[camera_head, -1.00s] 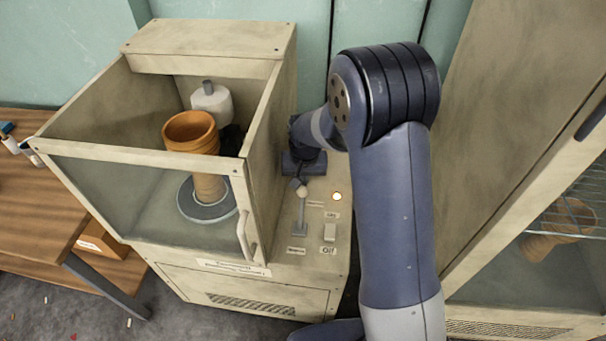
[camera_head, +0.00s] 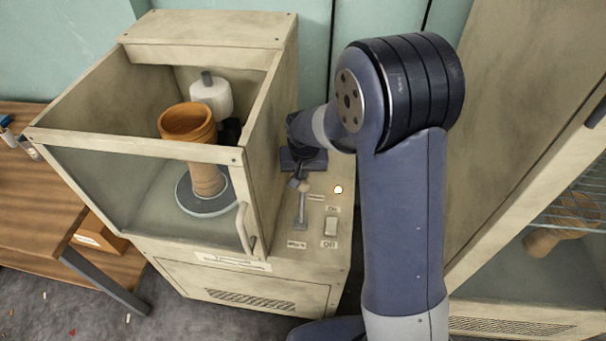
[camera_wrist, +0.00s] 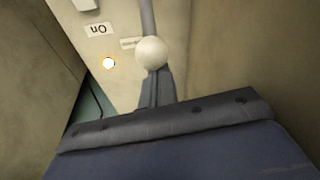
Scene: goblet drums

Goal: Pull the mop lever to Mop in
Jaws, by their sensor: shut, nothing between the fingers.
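The mop lever (camera_head: 301,205) stands on the machine's control panel, a grey shaft with a pale round knob. In the wrist view the knob (camera_wrist: 152,53) is just beyond my fingertips, at the far end of my gripper (camera_wrist: 157,88). In the head view my gripper (camera_head: 299,182) is at the knob, on the side away from the viewer. The fingers are shut with nothing between them. They look close to or against the knob; I cannot tell if they touch. A label (camera_head: 297,244) lies below the lever, too small to read surely.
A switch (camera_head: 330,226) marked On and Off and a lit lamp (camera_head: 338,189) are right of the lever. The glass-fronted box (camera_head: 140,152) at left holds an orange goblet drum (camera_head: 187,122) on a round plate and a white roller (camera_head: 211,98). A cabinet (camera_head: 515,130) stands at right.

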